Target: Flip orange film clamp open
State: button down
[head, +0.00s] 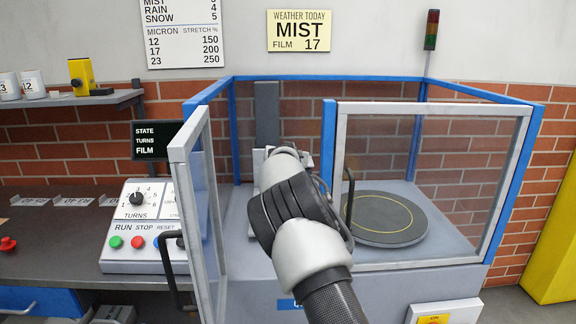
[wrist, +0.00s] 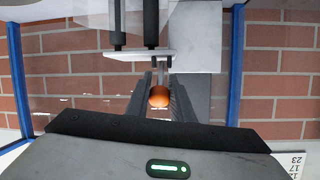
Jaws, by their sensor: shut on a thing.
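The orange film clamp shows in the wrist view as a small rounded orange knob (wrist: 159,97) below a pale bar (wrist: 138,54) on the machine's film carriage. My gripper (wrist: 160,90) has its dark fingers on both sides of the knob, shut on it. The lower parts of the fingers are hidden behind the gripper's body. In the head view my arm reaches through the open front of the blue-framed wrapper and covers the gripper and the clamp. I cannot tell the clamp's angle.
A glass door (head: 196,215) stands open left of my arm, with a dark handle (head: 172,268). A framed glass panel (head: 430,185) is to the right, before a round turntable (head: 382,218). The control box (head: 145,225) is at left. The grey mast (head: 267,115) rises behind.

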jog(key=shift+f+b, duration=0.15)
jog(key=shift+b, duration=0.25)
jog(key=c, duration=1.6)
grip_release()
jog(key=shift+o, duration=0.2)
jog(key=shift+s, duration=0.1)
jog(key=p+v, duration=0.1)
jog(key=v, duration=1.6)
jog(key=shift+s+f, duration=0.2)
jog(key=shift+s, duration=0.05)
jog(key=shift+a, duration=0.1)
